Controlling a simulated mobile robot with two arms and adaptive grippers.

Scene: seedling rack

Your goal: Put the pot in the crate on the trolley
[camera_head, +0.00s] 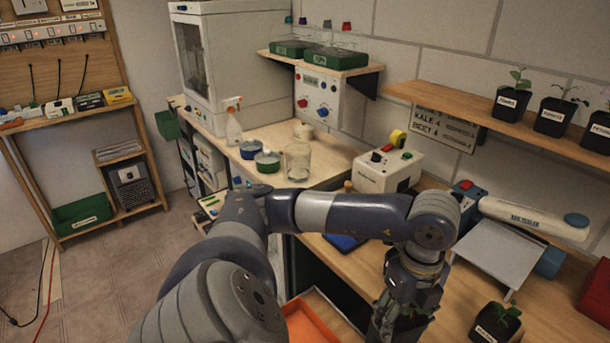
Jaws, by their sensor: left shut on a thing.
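My left gripper (405,304) reaches down over the bench at the lower right and is shut on a dark pot (384,331). Green leaves show around the fingers, and the gripper hides much of the pot. The picture's bottom edge cuts the pot off, so I cannot tell whether it touches a surface. An orange open container (309,318), perhaps the crate, shows in part at the bottom, left of the gripper. My arm and the frame edge hide the rest of it, and no trolley can be made out. My right gripper is not in view.
Another labelled seedling pot (497,324) stands on the bench right of my gripper. Several potted seedlings (510,103) line the upper shelf. A white device (385,170), a grey tray stand (499,250) and a glass jar (298,161) stand behind. Floor at left is mostly clear.

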